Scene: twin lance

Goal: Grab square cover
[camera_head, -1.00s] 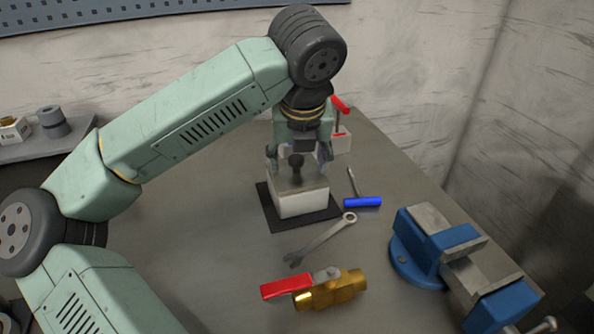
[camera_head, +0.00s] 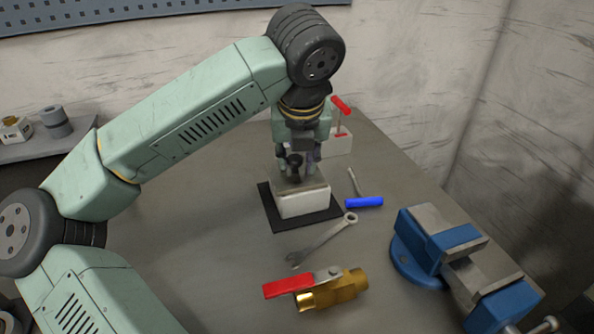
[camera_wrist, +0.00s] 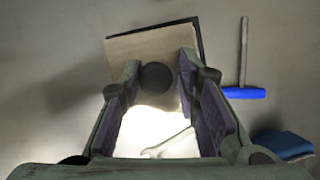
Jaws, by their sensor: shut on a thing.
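The square cover (camera_head: 316,187) is a pale square plate with a dark round knob (camera_head: 294,163) on top. It rests on a white box (camera_head: 304,206), with no visible gap. The cover (camera_wrist: 137,46) and its knob (camera_wrist: 157,78) also show in the wrist view. My gripper (camera_head: 298,166) points down over the cover and is shut on its knob, with one finger at each side. In the wrist view my gripper (camera_wrist: 159,74) partly hides the cover's edges, and the exact finger contact is hard to see.
The box stands on a black mat (camera_head: 268,207). A blue-handled tool (camera_head: 364,202), a wrench (camera_head: 321,240) and a brass valve with a red lever (camera_head: 333,290) lie nearby. A blue vise (camera_head: 424,244) stands at the right. A white block with a red-handled part (camera_head: 340,143) is behind.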

